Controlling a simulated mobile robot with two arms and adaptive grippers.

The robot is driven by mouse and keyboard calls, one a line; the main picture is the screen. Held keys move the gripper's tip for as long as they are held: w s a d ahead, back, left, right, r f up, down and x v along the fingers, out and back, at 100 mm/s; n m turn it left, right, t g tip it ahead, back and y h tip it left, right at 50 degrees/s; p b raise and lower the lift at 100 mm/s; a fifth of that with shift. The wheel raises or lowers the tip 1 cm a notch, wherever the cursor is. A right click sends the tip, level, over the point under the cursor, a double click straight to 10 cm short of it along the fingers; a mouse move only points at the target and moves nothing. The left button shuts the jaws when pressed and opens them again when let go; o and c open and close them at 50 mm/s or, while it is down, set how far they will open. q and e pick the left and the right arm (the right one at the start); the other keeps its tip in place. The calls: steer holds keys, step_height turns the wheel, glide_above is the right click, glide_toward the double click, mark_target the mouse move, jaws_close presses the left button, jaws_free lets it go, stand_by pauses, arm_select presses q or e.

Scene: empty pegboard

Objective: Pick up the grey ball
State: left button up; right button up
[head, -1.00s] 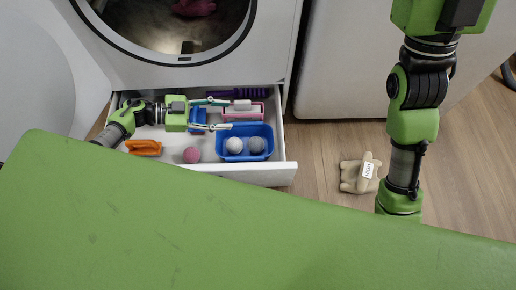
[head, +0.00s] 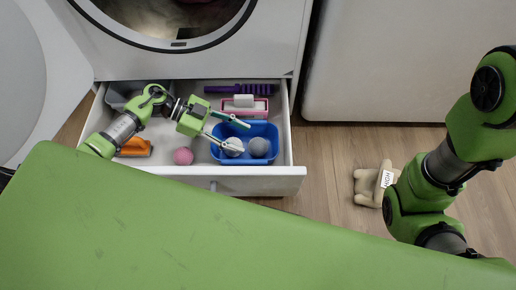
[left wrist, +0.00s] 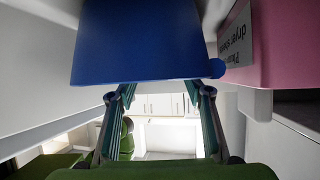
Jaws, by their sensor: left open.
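Two round balls lie side by side in a blue tray (head: 275,160) in the open drawer. The right ball (head: 259,147) looks grey; the left ball (head: 233,147) is paler and partly covered by a finger of my left gripper. My left gripper (head: 246,137) is open and empty, its fingers pointing right over the tray in the head view. In the left wrist view the gripper (left wrist: 158,95) shows two spread fingers below a large blue surface (left wrist: 140,45); no ball shows there. My right gripper is out of view.
A pink ball (head: 183,156) and an orange item (head: 136,148) lie left of the tray. A pink-and-white box (head: 245,106) and a purple brush (head: 238,89) sit behind it. The drawer front (head: 250,181) borders the near side. A beige toy (head: 369,185) lies on the floor.

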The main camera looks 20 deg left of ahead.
mark_target(253, 142)
arm_select(q)
steer(key=shift+d+f+b, duration=0.4)
steer(key=shift+d+b, duration=0.15)
steer(key=b+x, duration=0.3)
steer(key=shift+w+f, duration=0.1)
steer(key=shift+d+f, duration=0.1)
steer(key=shift+d, duration=0.4)
steer(key=shift+w, duration=0.1)
steer(key=shift+c, duration=0.3)
steer(key=c, duration=0.6)
